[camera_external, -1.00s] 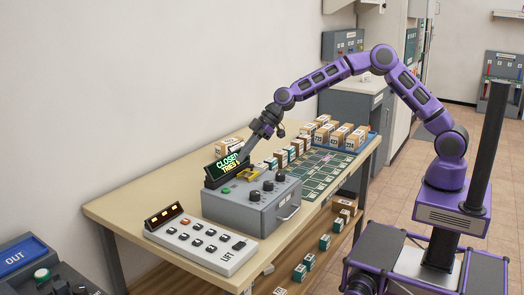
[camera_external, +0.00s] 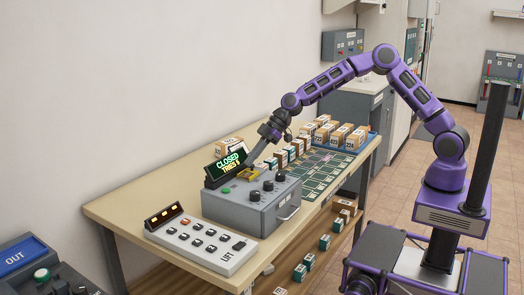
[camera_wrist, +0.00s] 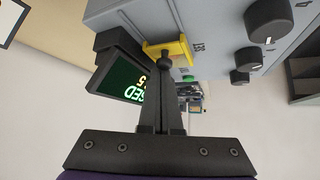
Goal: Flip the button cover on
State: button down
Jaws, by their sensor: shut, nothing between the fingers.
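A yellow cover (camera_external: 249,173) sits on top of a grey control box (camera_external: 238,213), just right of the lit display. My gripper (camera_external: 251,164) reaches down to it from above, fingers shut together and empty. In the wrist view the fingertips (camera_wrist: 164,62) lie right at the yellow cover (camera_wrist: 181,48), overlapping its edge. I cannot tell whether they touch it. The cover's hinge and what lies under it are hidden.
The display (camera_external: 228,165) reads CLOSED and stands close left of my gripper. Black knobs (camera_external: 268,186) and a green button (camera_external: 227,190) are on the box. A LIFT panel (camera_external: 203,243) lies in front, and boxes (camera_external: 352,140) stand behind on the table.

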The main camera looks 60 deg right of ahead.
aim_at(248, 168)
jog(key=d+b, duration=0.2)
jog(key=d, duration=0.2)
jog(key=shift+d+f, duration=0.1)
jog(key=shift+d, duration=0.15)
jog(key=shift+w+a+r, duration=0.15)
jog(key=shift+a+r, duration=0.05)
jog(key=shift+a, duration=0.05)
jog(key=a, duration=0.1)
jog(key=w+a+r+p, duration=0.1)
jog(key=a, duration=0.1)
jog(key=shift+w, duration=0.2)
jog(key=v, duration=1)
jog(key=shift+f, duration=0.15)
